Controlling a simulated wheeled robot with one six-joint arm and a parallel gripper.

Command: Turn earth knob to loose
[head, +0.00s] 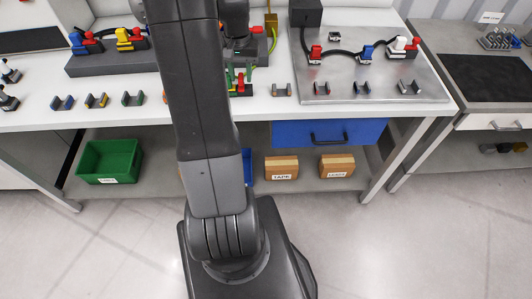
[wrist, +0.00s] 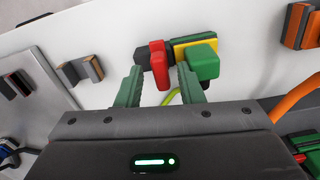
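The earth connector is a green block (wrist: 202,62) with a yellow part (wrist: 190,45) and a red knob (wrist: 159,62) on its left, seen at the top middle of the wrist view. In the head view its red and green parts (head: 240,86) show low at the bench front, partly hidden by my arm. My gripper (wrist: 160,72) is open, with its two green fingers apart on either side of the red knob. A gap shows between each fingertip and the knob; contact cannot be seen.
A metal plate (head: 375,88) with red, blue and white-red connectors lies to the right. A grey block (head: 110,60) with blue and yellow connectors is at the left. Small clips line the bench front. An orange cable (wrist: 295,98) runs right of my gripper.

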